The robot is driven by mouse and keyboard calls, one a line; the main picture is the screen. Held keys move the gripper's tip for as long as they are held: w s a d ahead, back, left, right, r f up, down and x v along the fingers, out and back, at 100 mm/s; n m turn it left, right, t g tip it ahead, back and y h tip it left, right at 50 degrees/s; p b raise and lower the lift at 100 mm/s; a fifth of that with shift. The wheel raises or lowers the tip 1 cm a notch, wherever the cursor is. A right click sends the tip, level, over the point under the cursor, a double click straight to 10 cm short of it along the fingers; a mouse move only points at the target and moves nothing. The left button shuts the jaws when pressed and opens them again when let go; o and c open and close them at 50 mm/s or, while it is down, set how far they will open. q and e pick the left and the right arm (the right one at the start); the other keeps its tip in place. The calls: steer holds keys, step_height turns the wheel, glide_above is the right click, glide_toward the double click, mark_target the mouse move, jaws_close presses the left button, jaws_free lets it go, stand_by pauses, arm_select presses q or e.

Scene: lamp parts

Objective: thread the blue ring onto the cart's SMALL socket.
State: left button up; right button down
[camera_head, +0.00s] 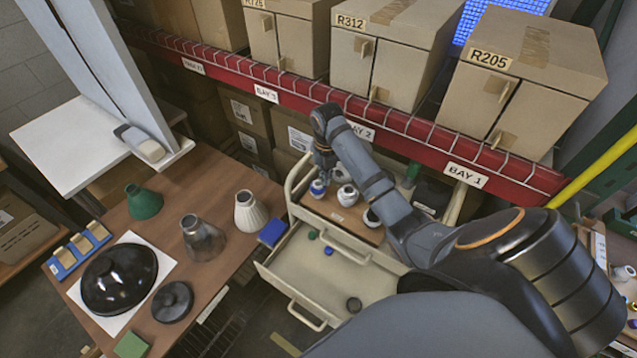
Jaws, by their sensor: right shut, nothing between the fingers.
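The cream cart (292,187) stands in the middle, with several small white, round socket-like parts on its wooden top, among them one (348,195) near the middle. At the top's left end, a white part with a blue band (317,188) stands directly under my right gripper (323,173). The band looks like a blue ring around that part, but how it is seated is too small to tell. My right gripper points down, shut and empty; whether it touches the part is unclear. A small blue piece (328,250) lies in the open drawer. My left gripper is not in view.
The left table (210,262) carries lamp shades, black discs and a blue tray (80,250). A red shelf beam (330,93) with boxes runs behind the cart.

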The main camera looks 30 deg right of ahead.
steer(key=m, duration=0.1)
steer(key=s+m, duration=0.1)
steer(key=m, duration=0.1)
steer(key=a+f+m, duration=0.1)
steer(key=shift+s+m, duration=0.2)
steer(key=shift+m, duration=0.2)
steer(key=c, duration=1.6)
jaws_free()
steer(key=shift+a, duration=0.1)
steer(key=shift+w, duration=0.15)
steer(key=shift+r, duration=0.2)
steer(key=shift+w+d+r, duration=0.1)
steer(key=shift+d, duration=0.15)
